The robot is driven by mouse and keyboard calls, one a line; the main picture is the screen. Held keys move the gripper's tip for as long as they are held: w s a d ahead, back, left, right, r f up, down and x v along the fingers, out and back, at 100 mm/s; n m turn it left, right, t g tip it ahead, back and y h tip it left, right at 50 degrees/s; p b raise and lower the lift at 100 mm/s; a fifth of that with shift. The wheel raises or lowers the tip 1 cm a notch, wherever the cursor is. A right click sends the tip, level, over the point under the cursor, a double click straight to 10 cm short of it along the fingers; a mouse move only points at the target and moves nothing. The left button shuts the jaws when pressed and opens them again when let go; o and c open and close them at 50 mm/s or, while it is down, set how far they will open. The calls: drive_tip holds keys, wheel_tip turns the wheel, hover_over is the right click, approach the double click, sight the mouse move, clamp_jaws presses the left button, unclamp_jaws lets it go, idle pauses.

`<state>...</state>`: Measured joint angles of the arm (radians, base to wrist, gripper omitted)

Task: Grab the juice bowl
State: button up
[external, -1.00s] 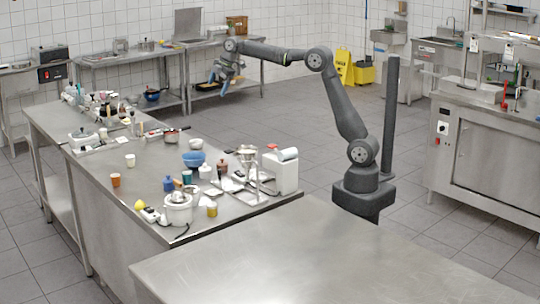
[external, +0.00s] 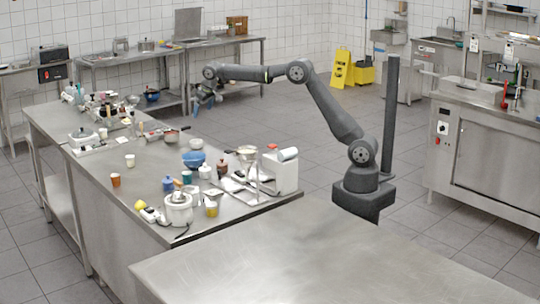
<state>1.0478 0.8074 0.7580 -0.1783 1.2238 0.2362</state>
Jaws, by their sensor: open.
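My gripper (external: 197,111) hangs pointing down at the end of my outstretched arm, above and beyond the far right side of the steel worktable in the external view. It is open and empty, apart from everything on the table. A blue bowl (external: 193,160) stands on the table, nearer the camera than the gripper, with a small whitish bowl (external: 197,143) just behind or on it; I cannot tell which. A second dark blue bowl (external: 152,97) shows farther back, near the rear counter. No bowl can be clearly told as the juice bowl, and bowl contents are too small to see.
The worktable (external: 145,187) is crowded with cups, jars and utensils. A white appliance (external: 284,172) and a metal stand (external: 252,170) are at its right side, and a white pot (external: 179,208) is near the front. The front steel table (external: 330,255) is bare.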

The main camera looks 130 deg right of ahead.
drive_tip(key=f+m, duration=0.1)
approach(197, 140)
drive_tip(key=w+f, duration=0.2)
drive_tip(key=shift+w+a+f, duration=0.2)
drive_tip(key=shift+w+f, duration=0.05)
drive_tip(key=shift+f, duration=0.05)
drive_tip(key=shift+s+a+x, duration=0.1)
drive_tip(key=shift+a+x, duration=0.05)
drive_tip(key=shift+x, duration=1.2)
drive_tip(key=shift+s+a+x, duration=0.1)
drive_tip(key=shift+a+x, duration=0.1)
drive_tip(key=shift+x, duration=1.1)
drive_tip(key=shift+f, duration=0.15)
drive_tip(key=shift+c, duration=0.5)
drive_tip(key=c, duration=1.1)
